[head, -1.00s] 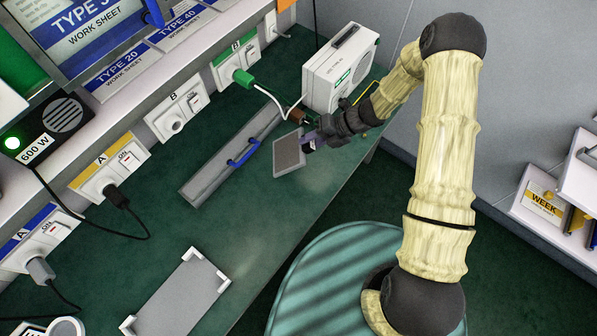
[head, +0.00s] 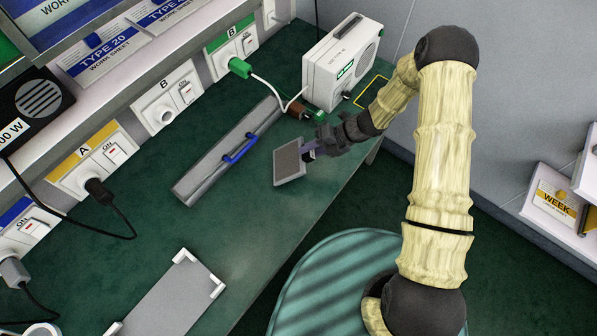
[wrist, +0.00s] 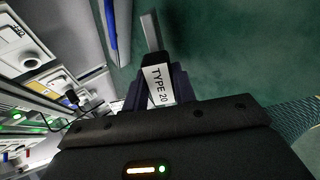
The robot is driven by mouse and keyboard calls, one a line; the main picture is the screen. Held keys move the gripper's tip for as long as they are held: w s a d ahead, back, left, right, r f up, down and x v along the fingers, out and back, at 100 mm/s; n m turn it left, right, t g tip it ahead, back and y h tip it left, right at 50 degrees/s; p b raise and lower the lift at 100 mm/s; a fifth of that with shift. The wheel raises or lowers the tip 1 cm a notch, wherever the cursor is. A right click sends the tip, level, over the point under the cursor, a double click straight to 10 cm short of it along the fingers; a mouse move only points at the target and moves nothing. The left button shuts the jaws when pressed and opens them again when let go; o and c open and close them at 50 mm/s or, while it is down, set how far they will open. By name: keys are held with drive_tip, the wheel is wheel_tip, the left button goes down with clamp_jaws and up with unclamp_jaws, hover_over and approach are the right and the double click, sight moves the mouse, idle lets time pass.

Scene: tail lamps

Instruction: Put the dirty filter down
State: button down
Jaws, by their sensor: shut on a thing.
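The filter (head: 289,163) is a flat grey panel with a pale frame in the head view. It is over the green bench top (head: 250,215), near its right edge; I cannot tell whether it touches the bench. My gripper (head: 309,150) is shut on the filter's tab at its right side. In the wrist view a white label (wrist: 159,86) reading TYPE 20 shows between the fingers of my gripper (wrist: 160,95). The filter's narrow grey edge (wrist: 151,32) points away beyond it.
A long grey piece (head: 213,168) with a blue handle (head: 240,149) lies left of the filter. A grey tray with white corners (head: 165,300) lies nearer. A white unit (head: 342,62), a brown plug (head: 297,110) and wall sockets (head: 167,95) stand behind. Bare bench lies between.

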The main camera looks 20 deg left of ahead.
drive_tip(key=shift+f, duration=0.7)
drive_tip(key=c, duration=1.3)
unclamp_jaws()
drive_tip(key=shift+r, duration=0.1)
drive_tip(key=p+v, duration=0.3)
drive_tip(key=v, duration=0.2)
drive_tip(key=shift+w+r+p, duration=0.1)
drive_tip(key=shift+r+p, duration=0.1)
drive_tip(key=shift+p, duration=0.1)
drive_tip(key=shift+p+v, duration=0.75)
drive_tip(key=shift+v, duration=0.6)
drive_tip(key=shift+d+f, duration=0.1)
drive_tip(key=shift+f, duration=0.05)
